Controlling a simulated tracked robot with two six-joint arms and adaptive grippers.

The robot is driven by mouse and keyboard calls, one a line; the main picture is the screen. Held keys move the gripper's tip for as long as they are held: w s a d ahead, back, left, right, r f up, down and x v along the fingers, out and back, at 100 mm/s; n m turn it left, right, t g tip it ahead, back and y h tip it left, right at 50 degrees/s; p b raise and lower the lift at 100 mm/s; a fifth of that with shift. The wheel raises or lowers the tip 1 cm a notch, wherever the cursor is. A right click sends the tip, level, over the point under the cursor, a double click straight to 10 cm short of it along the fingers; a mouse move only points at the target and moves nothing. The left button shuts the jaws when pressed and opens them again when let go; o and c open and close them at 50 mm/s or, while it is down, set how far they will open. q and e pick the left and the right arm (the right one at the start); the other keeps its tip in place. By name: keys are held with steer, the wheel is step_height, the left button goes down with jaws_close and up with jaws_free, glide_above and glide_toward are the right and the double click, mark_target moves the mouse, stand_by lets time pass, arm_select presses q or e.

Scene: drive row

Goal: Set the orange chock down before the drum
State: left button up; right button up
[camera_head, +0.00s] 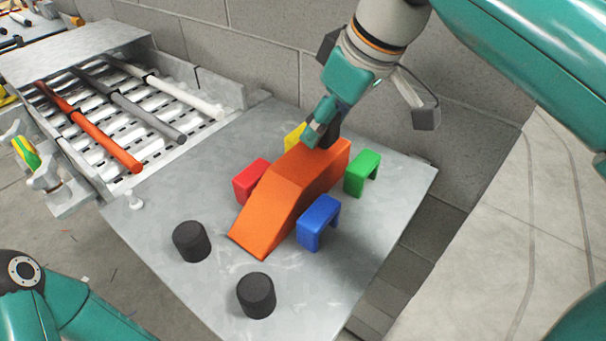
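The orange chock (275,205) is a long wedge on a grey metal table, its slope running down toward the front left. It lies among small red (250,180), yellow (293,137), green (362,172) and blue (318,222) blocks. My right gripper (328,132) reaches down from above to the chock's high far end, its fingers overlapping that end in the picture. I cannot tell whether they grip it. I see no clear drum. My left arm shows at the bottom left, its gripper out of view.
Two black cylinders (191,241) (256,295) stand on the table's front part. A roller rack at the left holds orange (90,126), dark grey (128,104) and white (165,87) bars. A block wall (240,45) rises behind. The table's right edge drops to the floor.

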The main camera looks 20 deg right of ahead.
jaws_close()
steer(key=shift+r, duration=0.1)
